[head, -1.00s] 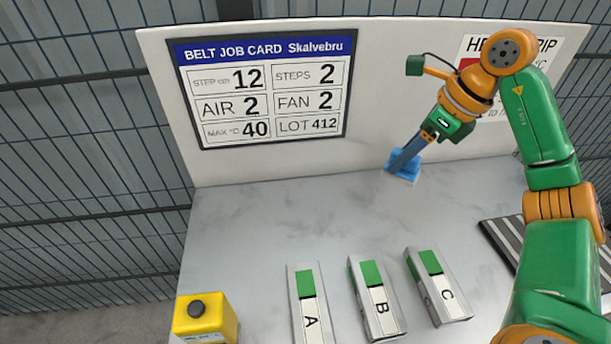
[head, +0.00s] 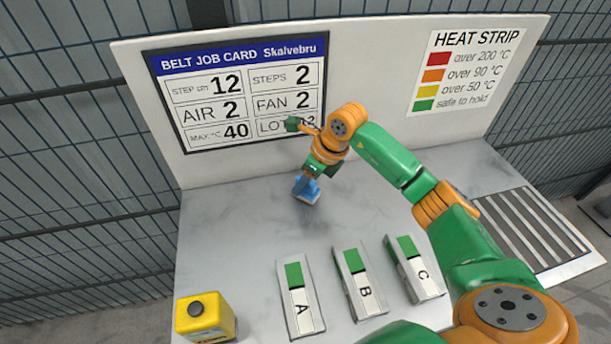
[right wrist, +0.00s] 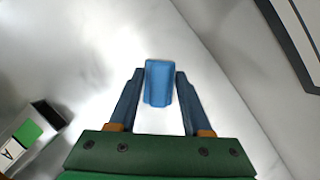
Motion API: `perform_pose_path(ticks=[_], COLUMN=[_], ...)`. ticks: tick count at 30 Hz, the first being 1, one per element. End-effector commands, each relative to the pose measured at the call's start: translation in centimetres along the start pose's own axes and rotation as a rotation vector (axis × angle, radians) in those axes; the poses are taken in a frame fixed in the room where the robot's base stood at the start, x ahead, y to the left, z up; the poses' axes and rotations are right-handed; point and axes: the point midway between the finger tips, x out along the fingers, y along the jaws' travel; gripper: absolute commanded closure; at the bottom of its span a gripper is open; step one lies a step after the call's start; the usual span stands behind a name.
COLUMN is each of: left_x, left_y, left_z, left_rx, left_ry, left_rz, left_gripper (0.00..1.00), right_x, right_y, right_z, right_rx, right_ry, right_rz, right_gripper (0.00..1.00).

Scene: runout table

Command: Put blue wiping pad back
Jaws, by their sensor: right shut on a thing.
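The blue wiping pad (head: 303,193) is at the back of the table, below the right end of the job card. My right gripper (head: 312,180) points down at it and is shut on its upper part. In the right wrist view the pad (right wrist: 158,84) sits between the two dark fingers. I cannot tell whether the pad touches the table top. My left gripper is not in view.
The grey table (head: 235,225) is clear around the pad. Blocks A (head: 300,300), B (head: 360,285) and C (head: 414,268) lie at the front. A yellow button box (head: 205,318) stands front left and a slatted grate (head: 520,225) lies right. The back panel (head: 375,85) carries the job card (head: 240,95) and heat strip (head: 465,70).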

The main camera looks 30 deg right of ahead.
Motion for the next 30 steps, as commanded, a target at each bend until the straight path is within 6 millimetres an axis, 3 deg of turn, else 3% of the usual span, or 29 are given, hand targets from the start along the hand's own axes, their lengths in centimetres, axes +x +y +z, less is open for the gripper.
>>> perform_pose_path(ticks=[9,10,13,23,26,30], left_x=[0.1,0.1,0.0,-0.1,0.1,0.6], left_y=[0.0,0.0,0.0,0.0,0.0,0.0], left_z=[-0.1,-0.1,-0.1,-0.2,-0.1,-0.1], left_rx=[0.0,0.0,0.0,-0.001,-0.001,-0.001], left_ry=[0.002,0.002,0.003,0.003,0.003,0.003], left_rz=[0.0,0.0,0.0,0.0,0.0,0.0], left_gripper=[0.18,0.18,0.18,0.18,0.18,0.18], right_x=[0.5,0.4,0.4,0.0,-1.5,-5.3], right_y=[-0.1,-0.1,-0.1,-0.1,-0.2,-0.2], right_z=[-0.2,-0.2,-0.2,-0.1,-0.1,-0.1], right_rx=[-0.001,-0.001,-0.001,-0.001,-0.001,-0.002], right_ry=[-0.001,-0.001,-0.001,-0.002,-0.005,-0.006], right_rz=[-0.002,-0.001,-0.001,-0.002,-0.004,-0.006], right_gripper=[1.0,0.46,0.21,0.21,0.21,0.21])
